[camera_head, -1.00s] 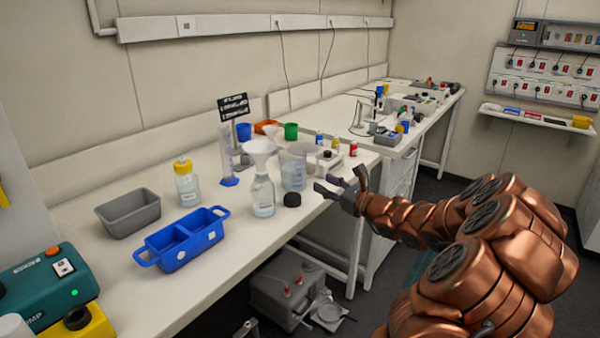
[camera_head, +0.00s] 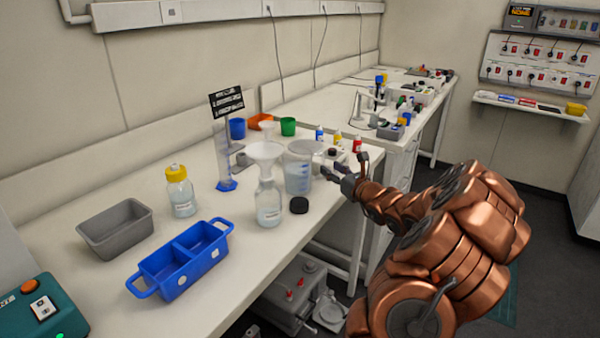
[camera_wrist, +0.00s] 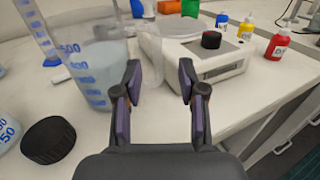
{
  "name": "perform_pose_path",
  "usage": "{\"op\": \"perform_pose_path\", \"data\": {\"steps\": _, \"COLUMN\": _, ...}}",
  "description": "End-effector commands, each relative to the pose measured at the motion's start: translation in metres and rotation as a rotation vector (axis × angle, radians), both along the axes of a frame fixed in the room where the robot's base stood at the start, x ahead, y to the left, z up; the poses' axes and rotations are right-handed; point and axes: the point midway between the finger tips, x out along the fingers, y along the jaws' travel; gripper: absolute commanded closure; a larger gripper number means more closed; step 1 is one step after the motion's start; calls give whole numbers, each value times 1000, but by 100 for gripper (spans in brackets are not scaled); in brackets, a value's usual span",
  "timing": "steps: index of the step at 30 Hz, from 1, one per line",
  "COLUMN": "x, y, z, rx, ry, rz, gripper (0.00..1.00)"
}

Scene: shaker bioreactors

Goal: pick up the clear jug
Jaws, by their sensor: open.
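The clear jug (camera_head: 298,174), with blue graduation marks and some liquid inside, stands upright on the white bench. In the wrist view the jug (camera_wrist: 92,70) is left of centre, and its handle (camera_wrist: 152,52) points towards the space ahead of the fingers. My gripper (camera_head: 347,170) is open and empty, just right of the jug in the head view. In the wrist view its two fingers (camera_wrist: 160,85) are spread apart, with the left finger close to the jug's wall. I cannot tell whether it touches.
A bottle with a funnel (camera_head: 268,200) and a black cap (camera_head: 299,205) are close to the jug. A white instrument (camera_wrist: 205,58) is behind it, with small coloured bottles to the right. A blue tray (camera_head: 182,262) and grey tub (camera_head: 115,229) are farther left.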

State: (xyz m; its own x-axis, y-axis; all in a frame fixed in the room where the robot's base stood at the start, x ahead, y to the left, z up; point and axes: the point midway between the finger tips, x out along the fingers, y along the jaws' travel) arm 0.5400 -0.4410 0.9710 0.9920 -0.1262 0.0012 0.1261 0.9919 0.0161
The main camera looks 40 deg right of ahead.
Motion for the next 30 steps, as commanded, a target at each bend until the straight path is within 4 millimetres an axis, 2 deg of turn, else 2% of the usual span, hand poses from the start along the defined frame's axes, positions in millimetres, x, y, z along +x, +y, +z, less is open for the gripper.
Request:
{"op": "perform_pose_path", "data": {"steps": 12, "x": 43, "y": -1, "z": 6, "rx": -1, "ry": 5, "rz": 3, "gripper": 59}}
{"op": "perform_pose_path", "data": {"steps": 23, "x": 50, "y": -1, "z": 6, "rx": -1, "ry": 1, "rz": 3, "gripper": 59}}
{"op": "perform_pose_path", "data": {"steps": 30, "x": 50, "y": -1, "z": 6, "rx": -1, "ry": 1, "rz": 4, "gripper": 84}}
